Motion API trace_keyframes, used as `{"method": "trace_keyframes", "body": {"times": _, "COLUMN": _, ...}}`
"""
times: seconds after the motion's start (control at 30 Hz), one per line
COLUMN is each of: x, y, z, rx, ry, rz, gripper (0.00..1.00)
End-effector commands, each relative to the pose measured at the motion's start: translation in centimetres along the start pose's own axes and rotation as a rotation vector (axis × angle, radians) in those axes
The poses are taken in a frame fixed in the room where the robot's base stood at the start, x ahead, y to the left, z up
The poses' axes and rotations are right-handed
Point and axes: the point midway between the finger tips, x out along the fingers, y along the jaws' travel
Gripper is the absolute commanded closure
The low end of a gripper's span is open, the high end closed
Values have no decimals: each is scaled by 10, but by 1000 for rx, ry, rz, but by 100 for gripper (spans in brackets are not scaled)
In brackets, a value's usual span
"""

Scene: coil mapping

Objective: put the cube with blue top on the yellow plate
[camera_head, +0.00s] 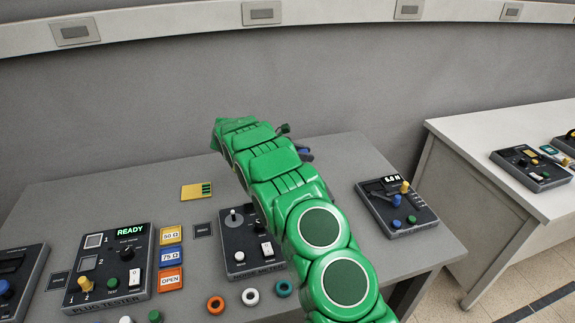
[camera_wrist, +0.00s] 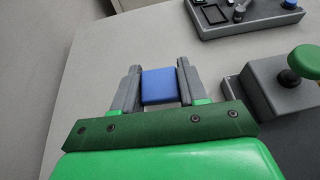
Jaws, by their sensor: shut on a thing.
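The cube with the blue top (camera_wrist: 160,86) sits between the two grey fingers of my gripper (camera_wrist: 158,88) in the wrist view, which is shut on it. Pale grey table surface surrounds it in that view; its height above the table is unclear. In the head view my green arm hides most of the gripper, and only a small blue and dark bit shows past the arm's right edge.
A joystick box (camera_head: 240,252) stands in front of the plate, partly behind my arm. A plug tester (camera_head: 108,268) is at left, beside coloured labelled tiles (camera_head: 170,257). A force-readout box (camera_head: 397,207) is at right. Coloured rings (camera_head: 250,297) lie near the front.

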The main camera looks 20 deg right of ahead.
Motion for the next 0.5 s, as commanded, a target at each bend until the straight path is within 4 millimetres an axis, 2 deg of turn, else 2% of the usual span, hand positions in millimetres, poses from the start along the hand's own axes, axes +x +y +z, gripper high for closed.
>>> {"method": "trace_keyframes", "body": {"times": 0.17, "x": -4, "y": 0, "z": 5, "rx": -1, "ry": -1, "rz": 4, "gripper": 90}}
{"method": "trace_keyframes", "body": {"times": 0.27, "x": -16, "y": 1, "z": 3, "rx": -8, "ry": -3, "rz": 27, "gripper": 90}}
{"method": "trace_keyframes", "body": {"times": 0.37, "x": -40, "y": 2, "z": -2, "rx": -24, "ry": -8, "rz": 75, "gripper": 90}}
{"method": "trace_keyframes", "body": {"times": 0.5, "x": -87, "y": 0, "z": -16, "rx": -62, "ry": -15, "rz": 177, "gripper": 90}}
